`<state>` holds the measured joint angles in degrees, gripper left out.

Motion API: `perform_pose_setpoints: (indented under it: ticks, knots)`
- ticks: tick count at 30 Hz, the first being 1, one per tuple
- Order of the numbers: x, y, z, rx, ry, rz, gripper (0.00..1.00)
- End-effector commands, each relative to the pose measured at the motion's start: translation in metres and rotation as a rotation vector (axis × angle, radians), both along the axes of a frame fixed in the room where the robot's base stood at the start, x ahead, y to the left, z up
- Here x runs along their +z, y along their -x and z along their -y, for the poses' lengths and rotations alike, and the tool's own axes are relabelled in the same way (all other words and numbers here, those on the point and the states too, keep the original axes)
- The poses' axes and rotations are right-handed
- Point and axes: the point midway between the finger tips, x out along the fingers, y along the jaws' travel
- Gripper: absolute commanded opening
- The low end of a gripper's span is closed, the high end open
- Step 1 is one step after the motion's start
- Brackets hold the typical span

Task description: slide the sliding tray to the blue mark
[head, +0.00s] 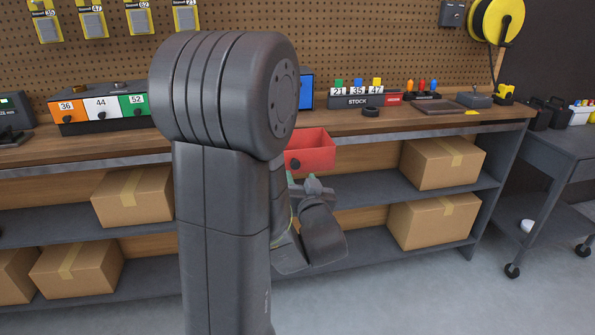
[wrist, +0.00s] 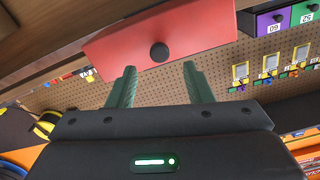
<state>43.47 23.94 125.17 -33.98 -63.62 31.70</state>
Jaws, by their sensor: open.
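A red drawer-like tray (head: 310,150) with a round black knob juts out under the bench top, just right of my arm in the head view. In the wrist view the red tray front (wrist: 205,35) and its knob (wrist: 160,52) lie beyond the fingertips. My gripper (wrist: 158,80) is open and empty, its two green fingers apart on either side of the knob's line, seemingly short of it. In the head view my gripper (head: 303,179) is just below the red tray, partly hidden by my arm. A blue panel (head: 306,91) stands on the bench; I cannot tell whether it is the blue mark.
The wooden bench top (head: 400,122) carries a stock box (head: 357,101), a flat dark plate (head: 440,107) and numbered drawers (head: 101,107). Cardboard boxes (head: 441,162) fill shelves below. A grey cart (head: 556,150) stands at right. The floor in front is clear.

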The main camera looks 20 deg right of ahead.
Motion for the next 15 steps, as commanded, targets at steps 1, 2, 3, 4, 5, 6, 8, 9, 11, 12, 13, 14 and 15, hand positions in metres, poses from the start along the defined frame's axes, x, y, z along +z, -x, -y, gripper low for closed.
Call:
perform_pose_setpoints:
  ticks: [1, 2, 3, 4, 5, 6, 8, 9, 11, 12, 13, 14, 15]
  knots:
    - [0.0, -0.011, 0.002, 0.003, 0.001, 0.001, 0.46]
    - [-0.001, -0.016, 0.003, 0.003, 0.001, 0.001, 0.46]
    - [-0.001, -0.023, 0.005, 0.003, 0.001, 0.001, 0.46]
    - [-0.001, -0.027, 0.006, 0.002, 0.0, 0.001, 0.46]
    - [0.0, -0.031, 0.007, 0.002, 0.0, 0.001, 0.46]
    - [0.0, -0.036, 0.009, 0.001, 0.001, 0.001, 0.46]
    - [0.0, -0.042, 0.01, 0.001, 0.001, 0.001, 0.46]
    - [0.0, -0.045, 0.011, 0.001, 0.001, 0.001, 0.46]
    - [0.0, -0.048, 0.012, 0.0, 0.0, 0.0, 0.46]
    - [0.0, -0.05, 0.012, -0.001, 0.0, 0.0, 0.46]
    - [0.0, -0.051, 0.012, -0.001, 0.0, 0.0, 0.46]
    - [0.0, -0.051, 0.013, -0.001, 0.0, 0.0, 0.46]
    - [0.0, -0.051, 0.013, -0.002, 0.0, -0.001, 0.46]
